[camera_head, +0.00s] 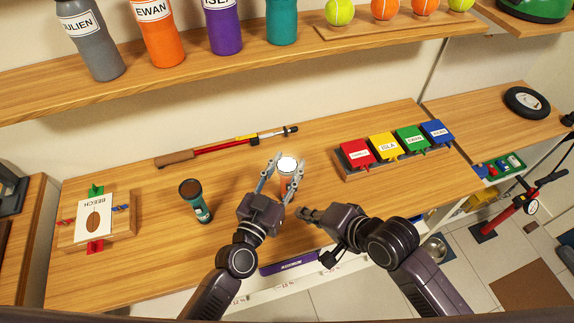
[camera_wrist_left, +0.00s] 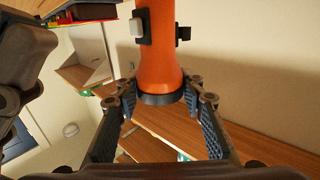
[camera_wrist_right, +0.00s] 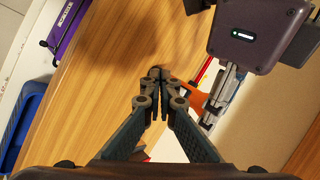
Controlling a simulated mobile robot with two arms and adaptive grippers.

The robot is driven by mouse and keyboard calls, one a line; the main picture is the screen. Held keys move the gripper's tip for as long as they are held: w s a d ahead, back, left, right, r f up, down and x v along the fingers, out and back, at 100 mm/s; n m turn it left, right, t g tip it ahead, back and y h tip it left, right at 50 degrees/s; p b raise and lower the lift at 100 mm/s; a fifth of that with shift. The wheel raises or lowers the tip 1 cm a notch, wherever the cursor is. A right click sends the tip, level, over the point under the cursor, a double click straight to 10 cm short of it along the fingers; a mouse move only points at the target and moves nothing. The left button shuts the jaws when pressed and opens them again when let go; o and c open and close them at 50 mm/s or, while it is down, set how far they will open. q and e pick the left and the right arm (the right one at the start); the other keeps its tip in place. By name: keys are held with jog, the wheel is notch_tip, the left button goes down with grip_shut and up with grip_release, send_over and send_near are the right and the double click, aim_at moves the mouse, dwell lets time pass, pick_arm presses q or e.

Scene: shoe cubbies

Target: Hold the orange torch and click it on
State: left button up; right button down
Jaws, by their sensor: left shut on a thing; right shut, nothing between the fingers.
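The orange torch (camera_head: 287,184) stands upright above the table, its face bright white and glowing in the head view. In the left wrist view the orange body (camera_wrist_left: 160,55) has a pale button (camera_wrist_left: 136,27) in a black housing on its side. My left gripper (camera_head: 284,174) is shut on the torch, one finger on each side. My right gripper (camera_head: 304,213) is shut and empty, a little below and to the right of the torch. In the right wrist view its fingertips (camera_wrist_right: 152,76) meet, with part of the torch (camera_wrist_right: 189,97) beyond them.
A dark green torch (camera_head: 199,203) with a dark face stands left of my left gripper. A red pole with a cork handle (camera_head: 215,148) lies behind. A rack of coloured boxes (camera_head: 385,148) is at right, a BEECH board (camera_head: 95,218) at left. A bottle shelf (camera_head: 200,65) overhangs the back.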

jog(key=shift+s+d, duration=0.35)
jog(key=shift+s, duration=0.5)
pick_arm(q)
jog(key=o, duration=1.3)
jog(key=shift+o, duration=0.2)
jog(key=v, duration=1.2)
